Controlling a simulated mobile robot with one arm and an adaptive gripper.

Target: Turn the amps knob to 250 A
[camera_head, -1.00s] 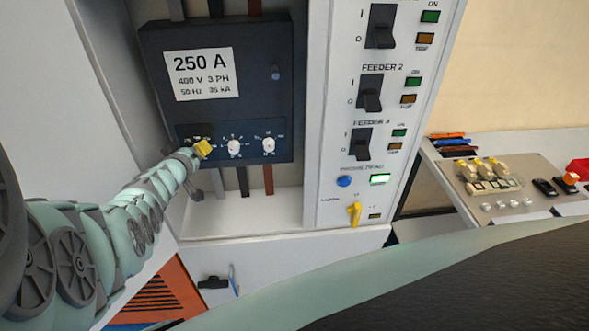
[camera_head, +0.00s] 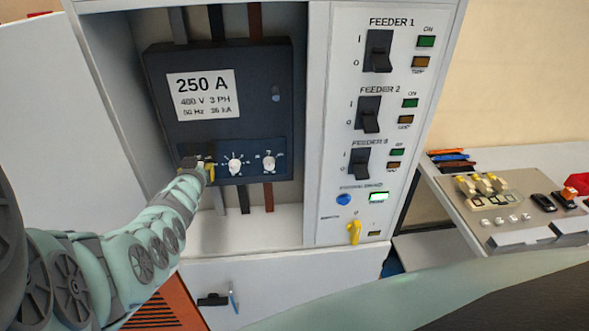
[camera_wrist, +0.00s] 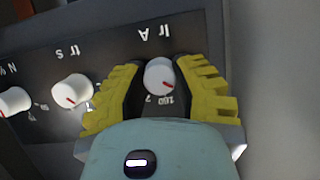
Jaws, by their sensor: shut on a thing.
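The amps knob (camera_wrist: 160,76) is a round white dial with a red pointer line, under the label "Ir A" in the wrist view. The pointer lies toward the lower right of the dial there, near printed numbers partly hidden by my gripper. My gripper (camera_wrist: 160,82) has its yellow-and-black fingers closed around the knob, one on each side. In the head view, my gripper (camera_head: 208,171) is at the left end of the breaker's dial strip and hides the amps knob. The dark breaker (camera_head: 222,120) carries a "250 A" label.
Two more white dials, the middle one (camera_head: 235,166) and the right one (camera_head: 269,163), sit beside it. The feeder panel (camera_head: 335,120) with black switches stands to the right. An open cabinet door (camera_head: 60,130) is at left.

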